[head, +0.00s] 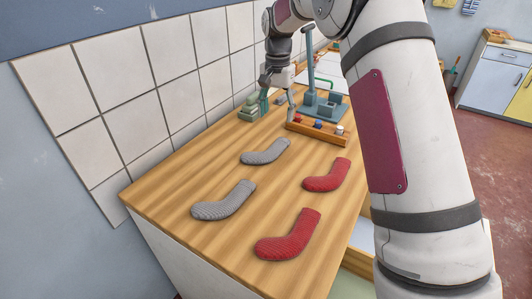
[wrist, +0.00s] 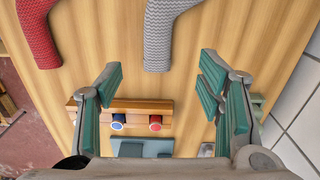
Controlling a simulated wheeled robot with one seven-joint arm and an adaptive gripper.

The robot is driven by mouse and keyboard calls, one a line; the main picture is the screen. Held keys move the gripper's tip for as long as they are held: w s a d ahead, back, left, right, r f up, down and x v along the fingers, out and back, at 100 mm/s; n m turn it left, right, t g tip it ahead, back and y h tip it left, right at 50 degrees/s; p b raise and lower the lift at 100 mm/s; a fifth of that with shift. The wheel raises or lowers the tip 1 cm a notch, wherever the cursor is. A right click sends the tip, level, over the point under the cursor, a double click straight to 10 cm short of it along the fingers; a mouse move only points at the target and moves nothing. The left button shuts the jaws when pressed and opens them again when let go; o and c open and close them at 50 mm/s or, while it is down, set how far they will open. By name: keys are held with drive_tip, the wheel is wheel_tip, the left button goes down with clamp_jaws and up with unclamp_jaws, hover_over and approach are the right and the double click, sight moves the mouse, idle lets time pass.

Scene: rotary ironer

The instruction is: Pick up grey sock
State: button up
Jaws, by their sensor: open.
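Two grey knitted socks lie flat on the wooden counter in the head view: a farther grey sock (head: 265,152) and a nearer grey sock (head: 223,201). My gripper (head: 277,103) is open and empty, above the counter just beyond the farther grey sock. In the wrist view, the two teal-padded fingers of my gripper (wrist: 160,85) stand wide apart. A grey sock (wrist: 162,35) shows ahead of them at the top, its straight end pointing towards the gap between the fingers. The sock's far part is cut off by the picture edge.
Two red socks (head: 327,175) (head: 287,235) lie to the right of the grey ones. A wooden rack (head: 318,133) with coloured knobs and a blue-grey device (head: 322,106) stand behind. A tiled wall (head: 160,80) borders the counter (head: 165,205) on the left.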

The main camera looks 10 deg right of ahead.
hover_over(276, 146)
wheel_tip(276, 146, down, 6)
drive_tip(key=shift+w+a+f, duration=0.1)
drive_tip(key=shift+f, duration=0.15)
drive_tip(key=shift+s+f, duration=0.2)
drive_tip(key=shift+f, duration=2.5)
drive_tip(key=c, duration=0.9)
